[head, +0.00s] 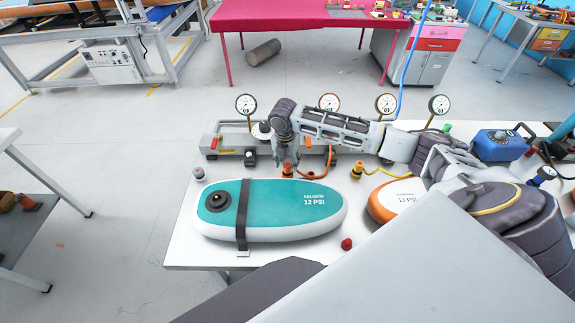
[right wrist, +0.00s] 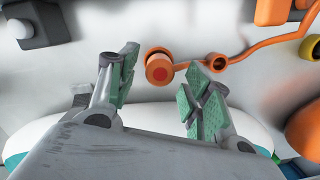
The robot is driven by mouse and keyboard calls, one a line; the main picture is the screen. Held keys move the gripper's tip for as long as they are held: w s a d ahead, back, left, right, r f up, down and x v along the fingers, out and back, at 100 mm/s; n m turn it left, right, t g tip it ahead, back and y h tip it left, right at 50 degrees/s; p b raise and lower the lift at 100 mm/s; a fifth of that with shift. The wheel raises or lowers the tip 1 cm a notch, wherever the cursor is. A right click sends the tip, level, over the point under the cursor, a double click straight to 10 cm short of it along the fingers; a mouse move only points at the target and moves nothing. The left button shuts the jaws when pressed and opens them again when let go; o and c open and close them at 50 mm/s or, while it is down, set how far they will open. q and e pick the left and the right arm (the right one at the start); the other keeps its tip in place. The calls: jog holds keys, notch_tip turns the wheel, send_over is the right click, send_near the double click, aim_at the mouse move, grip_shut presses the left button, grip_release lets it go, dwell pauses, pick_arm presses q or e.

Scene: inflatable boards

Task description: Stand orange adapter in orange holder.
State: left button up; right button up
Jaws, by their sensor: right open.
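An orange cylinder with a red end face, which looks like the orange adapter (right wrist: 158,68), is just beyond and between my right fingertips in the right wrist view. My right gripper (right wrist: 160,90) is open, with green finger pads spread apart and nothing between them. In the head view the right gripper (head: 287,166) points down over the table, behind the teal board. I cannot tell for certain which orange part is the orange holder. My left gripper is not in view.
The teal inflatable board (head: 285,205) lies in front of the gripper, with a black strap across it. An orange hose (right wrist: 260,45) and a yellow-orange fitting (head: 357,170) are to the right. Several gauges (head: 246,104) stand behind. A red cap (head: 347,244) lies near the front edge.

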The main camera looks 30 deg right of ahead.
aim_at(286, 167)
notch_tip(286, 167, up, 9)
jog(key=shift+s+a+r, duration=0.15)
jog(key=shift+s+a, duration=0.2)
jog(key=shift+a, duration=0.1)
dwell(0.8)
